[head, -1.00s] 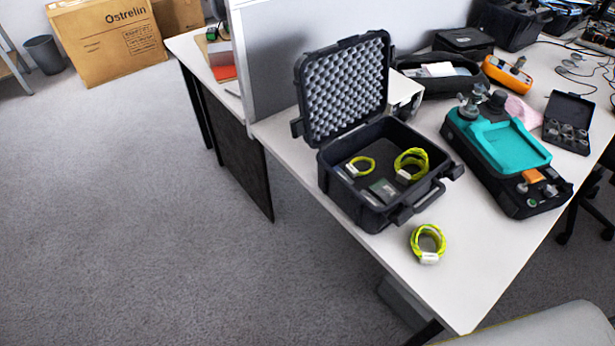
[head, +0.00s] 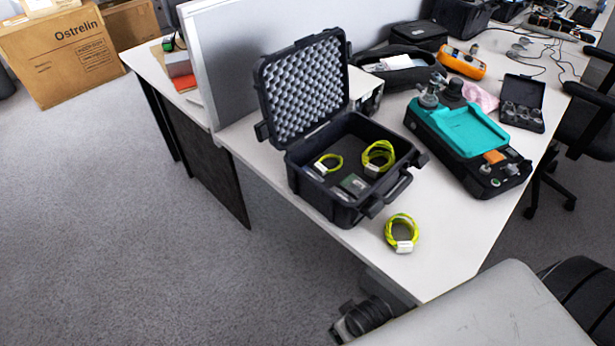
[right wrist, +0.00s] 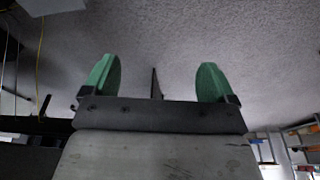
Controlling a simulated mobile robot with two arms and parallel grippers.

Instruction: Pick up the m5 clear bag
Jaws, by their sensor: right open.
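I cannot pick out an M5 clear bag for certain in either view. A soft pink item (head: 482,97) lies behind the teal device in the head view, but I cannot tell what it is. My right gripper (right wrist: 158,80) is open and empty in the right wrist view. Its two green fingertips stand wide apart with grey carpet beyond them. It is clear of the desk things. My left gripper is in neither view.
An open black case (head: 345,213) with yellow-green cable coils sits near the white desk's (head: 450,235) left edge. Another coil (head: 402,232) lies in front. A teal-topped device (head: 470,130), orange meter (head: 463,62) and small black box (head: 523,103) stand behind. The front right desktop is clear.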

